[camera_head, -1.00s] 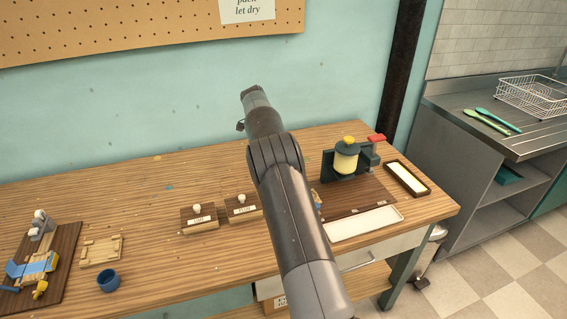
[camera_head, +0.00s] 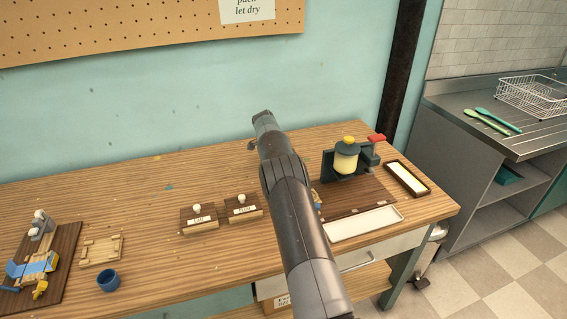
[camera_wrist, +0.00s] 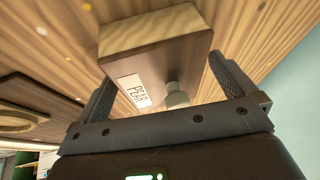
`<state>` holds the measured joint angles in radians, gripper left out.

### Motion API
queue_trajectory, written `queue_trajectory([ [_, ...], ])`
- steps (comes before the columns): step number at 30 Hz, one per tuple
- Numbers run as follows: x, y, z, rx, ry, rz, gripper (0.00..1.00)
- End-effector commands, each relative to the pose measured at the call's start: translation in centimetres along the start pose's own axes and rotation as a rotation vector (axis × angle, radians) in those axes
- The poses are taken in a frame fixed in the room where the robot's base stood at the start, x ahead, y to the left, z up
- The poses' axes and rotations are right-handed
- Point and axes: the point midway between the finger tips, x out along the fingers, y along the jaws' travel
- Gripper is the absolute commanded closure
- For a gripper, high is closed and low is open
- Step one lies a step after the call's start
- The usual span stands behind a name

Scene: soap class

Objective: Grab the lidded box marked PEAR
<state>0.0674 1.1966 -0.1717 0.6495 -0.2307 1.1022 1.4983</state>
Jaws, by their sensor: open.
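The lidded box marked PEAR (camera_wrist: 160,52) shows in the wrist view, with a wooden body, a darker lid, a pale knob and a white label reading PEAR. In the head view, the right one of two small lidded boxes (camera_head: 243,213) appears to carry this label, though its print is small. My gripper (camera_wrist: 162,72) is open; its two dark fingers stand on either side of the box in the wrist picture, with no clear contact. The knob points toward the gripper. In the head view my arm hides most of the gripper.
The other lidded box (camera_head: 198,224) sits close on the left. A blue cup (camera_head: 108,280) and a wooden frame (camera_head: 101,251) stand further left. A dispenser on a dark board (camera_head: 346,158) and a white tray (camera_head: 364,223) lie right of my arm. The back-left table is clear.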

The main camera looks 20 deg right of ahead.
Motion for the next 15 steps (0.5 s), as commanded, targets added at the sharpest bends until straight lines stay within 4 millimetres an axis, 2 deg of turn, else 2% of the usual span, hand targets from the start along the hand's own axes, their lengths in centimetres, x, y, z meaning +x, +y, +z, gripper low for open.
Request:
queue_trajectory([
  [6,0.01,-0.04,0.00,0.000,0.000,-0.001,0.00],
  [15,-0.02,-0.03,0.00,0.000,0.000,-0.001,0.25],
])
